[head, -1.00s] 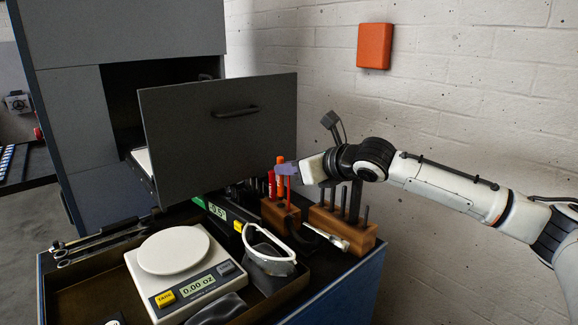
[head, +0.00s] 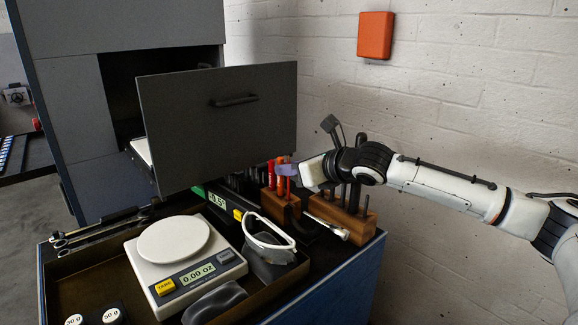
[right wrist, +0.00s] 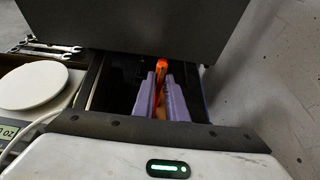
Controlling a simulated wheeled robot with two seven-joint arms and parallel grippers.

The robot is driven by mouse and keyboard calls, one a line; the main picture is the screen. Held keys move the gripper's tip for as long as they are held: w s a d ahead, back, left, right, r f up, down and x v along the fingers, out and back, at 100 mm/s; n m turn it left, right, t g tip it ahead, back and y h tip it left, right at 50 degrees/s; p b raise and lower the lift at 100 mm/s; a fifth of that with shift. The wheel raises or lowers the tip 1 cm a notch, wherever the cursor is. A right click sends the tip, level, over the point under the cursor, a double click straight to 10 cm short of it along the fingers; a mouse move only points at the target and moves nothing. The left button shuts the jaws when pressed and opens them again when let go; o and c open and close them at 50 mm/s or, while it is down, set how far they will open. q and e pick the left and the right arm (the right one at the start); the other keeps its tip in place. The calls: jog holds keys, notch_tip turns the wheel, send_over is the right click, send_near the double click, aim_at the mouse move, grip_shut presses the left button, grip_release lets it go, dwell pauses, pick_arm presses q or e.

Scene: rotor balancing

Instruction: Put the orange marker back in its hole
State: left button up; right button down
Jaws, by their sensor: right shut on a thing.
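The orange marker (head: 281,183) is upright at the small wooden block (head: 279,208), beside a red marker (head: 271,173). My right gripper (head: 287,170) has purple fingers and is shut on the orange marker just above the block. In the right wrist view, the orange marker's top (right wrist: 162,64) shows between and beyond the fingertips (right wrist: 161,76). The fingers hide part of the marker, and I cannot tell whether its lower end is in a hole. My left gripper is not in view.
A second wooden block (head: 345,217) holding dark tools stands right of the marker block. The open drawer front (head: 215,125) is close behind on the left. A white scale (head: 188,262) and safety glasses (head: 268,243) lie in front. The wall is behind.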

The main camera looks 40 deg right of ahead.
jog(key=shift+f, duration=0.4)
jog(key=c, duration=1.7)
grip_release()
jog(key=b+v, duration=0.1)
jog(key=v, duration=0.9)
jog(key=shift+s+r, duration=0.15)
